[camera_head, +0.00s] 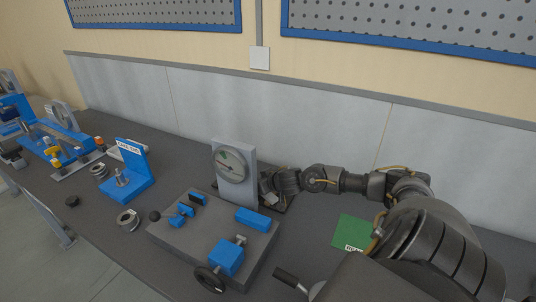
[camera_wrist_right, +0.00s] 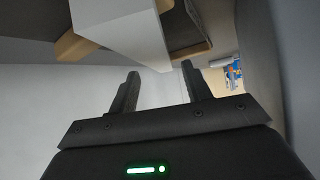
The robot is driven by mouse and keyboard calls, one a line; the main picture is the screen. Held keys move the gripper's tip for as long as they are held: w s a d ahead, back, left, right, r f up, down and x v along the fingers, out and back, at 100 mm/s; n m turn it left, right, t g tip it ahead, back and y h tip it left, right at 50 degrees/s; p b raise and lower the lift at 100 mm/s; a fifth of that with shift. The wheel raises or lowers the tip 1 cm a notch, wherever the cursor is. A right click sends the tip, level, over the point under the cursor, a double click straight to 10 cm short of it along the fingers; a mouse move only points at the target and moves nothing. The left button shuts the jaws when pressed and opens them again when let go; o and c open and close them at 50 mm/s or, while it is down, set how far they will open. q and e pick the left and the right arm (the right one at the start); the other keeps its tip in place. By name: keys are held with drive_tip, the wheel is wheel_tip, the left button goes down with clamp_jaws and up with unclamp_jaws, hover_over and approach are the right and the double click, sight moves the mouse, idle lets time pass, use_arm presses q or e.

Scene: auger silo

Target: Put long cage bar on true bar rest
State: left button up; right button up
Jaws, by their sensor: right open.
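My right gripper (camera_head: 270,194) is just right of the upright grey dial stand (camera_head: 234,170), low behind the grey plate. In the right wrist view its jaws (camera_wrist_right: 160,72) are apart, with nothing visible between them. A pale block-like thing (camera_wrist_right: 125,25) fills the top of that view, above the fingers; I cannot tell what it is. I cannot make out for sure the long cage bar or the true bar rest. A blue bracket (camera_head: 130,175) with a small white label, too small to read, stands left of the dial stand. My left gripper is not in view.
A grey plate (camera_head: 190,237) with blue blocks and a black handwheel (camera_head: 210,279) lies in front of the dial stand. Metal rings (camera_head: 128,220) lie on the dark bench to its left. A blue fixture (camera_head: 58,145) stands far left. A green mat (camera_head: 351,231) lies at right.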

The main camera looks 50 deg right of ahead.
sight(272, 197)
drive_tip(key=v, duration=0.8)
drive_tip(key=shift+s+r, duration=0.15)
drive_tip(key=shift+s, duration=0.1)
drive_tip(key=shift+s+a+r, duration=0.15)
drive_tip(key=shift+s+r, duration=0.35)
drive_tip(key=shift+s, duration=0.05)
